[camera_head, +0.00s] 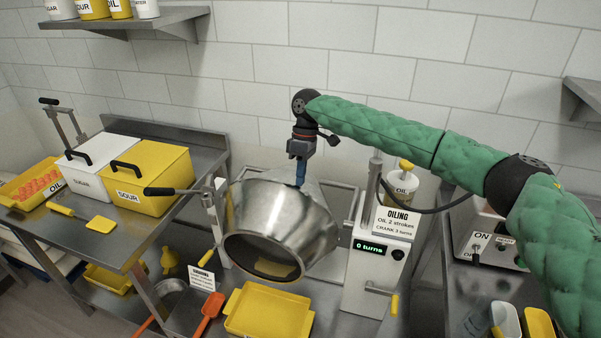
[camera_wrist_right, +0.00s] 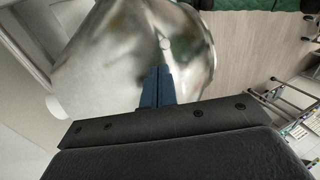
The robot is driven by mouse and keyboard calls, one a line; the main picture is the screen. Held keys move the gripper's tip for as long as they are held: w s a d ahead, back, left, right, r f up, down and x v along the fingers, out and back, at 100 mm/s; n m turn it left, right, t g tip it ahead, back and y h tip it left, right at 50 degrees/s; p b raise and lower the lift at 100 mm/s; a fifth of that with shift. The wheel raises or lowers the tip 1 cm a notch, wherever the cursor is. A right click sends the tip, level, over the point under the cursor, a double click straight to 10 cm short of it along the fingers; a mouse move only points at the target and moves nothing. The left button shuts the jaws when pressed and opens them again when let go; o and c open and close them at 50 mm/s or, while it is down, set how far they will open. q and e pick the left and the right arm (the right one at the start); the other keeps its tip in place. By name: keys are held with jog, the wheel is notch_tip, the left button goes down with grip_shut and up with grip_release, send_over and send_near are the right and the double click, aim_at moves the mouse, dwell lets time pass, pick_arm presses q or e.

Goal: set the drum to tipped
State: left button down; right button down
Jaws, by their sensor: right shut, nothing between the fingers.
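The steel drum (camera_head: 275,215) hangs in its frame at the middle of the head view. Its open mouth (camera_head: 262,257) faces down and toward me, so it stands tilted. A black-knobbed lever (camera_head: 172,190) sticks out to the left of the drum. My right gripper (camera_head: 300,173) points down at the upper back of the drum; its blue fingers are shut and empty. In the right wrist view the shut fingers (camera_wrist_right: 157,88) lie against or just in front of the drum's shiny wall (camera_wrist_right: 110,60); I cannot tell if they touch. My left gripper is not in view.
A yellow tray (camera_head: 268,312) sits below the drum. The oiling box (camera_head: 375,265) reads 0 turns, with a crank (camera_head: 383,291) and an oil pot (camera_head: 400,185). Yellow and white bins (camera_head: 150,180) stand left. An orange scoop (camera_head: 207,315) lies beside the tray.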

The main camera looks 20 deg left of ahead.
aim_at(291, 216)
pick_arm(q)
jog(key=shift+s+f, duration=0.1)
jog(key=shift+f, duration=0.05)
pick_arm(e)
jog(key=shift+s+f, duration=0.1)
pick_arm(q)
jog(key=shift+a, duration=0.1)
